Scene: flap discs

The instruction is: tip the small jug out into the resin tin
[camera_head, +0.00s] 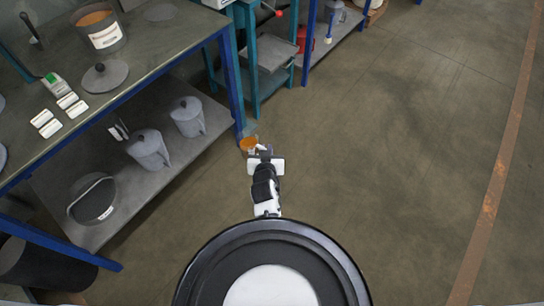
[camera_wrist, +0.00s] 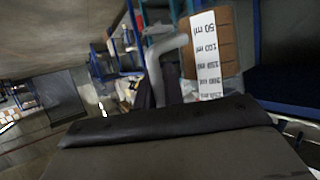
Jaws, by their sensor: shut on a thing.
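The small jug (camera_head: 248,144) shows orange contents from above in the head view, held out over the floor beside the bench. In the wrist view the jug (camera_wrist: 226,50) has a grey handle and a white millilitre scale, with brown-orange showing through its wall. My gripper (camera_head: 260,151) is shut on the jug, seemingly at its handle; the exact grip is too small and dark to tell. A grey open tin (camera_head: 105,36) with a white label and orange-brown contents stands on the bench top at the upper left, apart from the jug. Its label is not readable.
The bench (camera_head: 150,50) has a blue frame edge and leg near my gripper. A round lid (camera_head: 105,75) and several small white packs lie on top. Grey lidded jugs (camera_head: 148,150) and a bucket (camera_head: 92,198) stand on its lower shelf. The floor (camera_head: 400,130) to the right is clear.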

